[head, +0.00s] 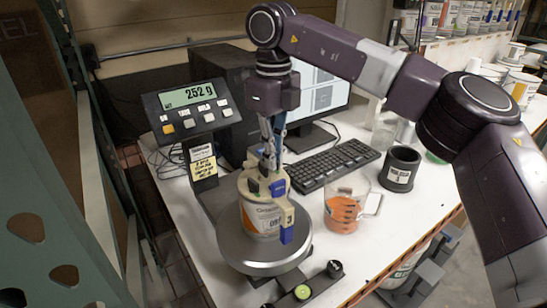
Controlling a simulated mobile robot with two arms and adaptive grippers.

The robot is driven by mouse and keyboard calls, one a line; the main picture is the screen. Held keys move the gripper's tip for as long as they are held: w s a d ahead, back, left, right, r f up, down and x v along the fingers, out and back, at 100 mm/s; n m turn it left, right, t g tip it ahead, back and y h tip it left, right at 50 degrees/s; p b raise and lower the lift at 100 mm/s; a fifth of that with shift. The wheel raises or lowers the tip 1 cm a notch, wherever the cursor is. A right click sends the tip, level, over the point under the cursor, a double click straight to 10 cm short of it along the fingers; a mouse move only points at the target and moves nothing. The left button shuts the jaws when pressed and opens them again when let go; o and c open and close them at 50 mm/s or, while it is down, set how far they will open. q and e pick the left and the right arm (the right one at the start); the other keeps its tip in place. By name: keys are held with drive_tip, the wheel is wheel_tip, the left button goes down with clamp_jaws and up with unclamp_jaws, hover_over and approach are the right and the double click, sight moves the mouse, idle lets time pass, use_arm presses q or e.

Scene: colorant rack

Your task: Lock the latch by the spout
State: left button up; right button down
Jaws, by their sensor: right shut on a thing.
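A paint can (257,219) with a white and orange label stands upright on the round scale plate (262,263). A beige pouring lid (249,186) sits on top of it. A blue latch part (279,187) shows on the lid, and the spout side with a blue end (287,234) faces front right. My right gripper (270,164) points straight down from above and is shut on a part of the lid. The fingers hide just which part they hold, and I cannot tell the latch's exact position. My left gripper is not in view.
The scale display (189,96) reads 252 g, left of the can. A clear jug (358,201) with orange contents and a dark cup (400,169) stand to the right. A keyboard (338,165) and a monitor (322,92) are behind. A rail with knobs (303,292) is in front.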

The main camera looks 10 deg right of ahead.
drive_tip(key=shift+m, duration=1)
drive_tip(key=c, duration=2.1)
unclamp_jaws()
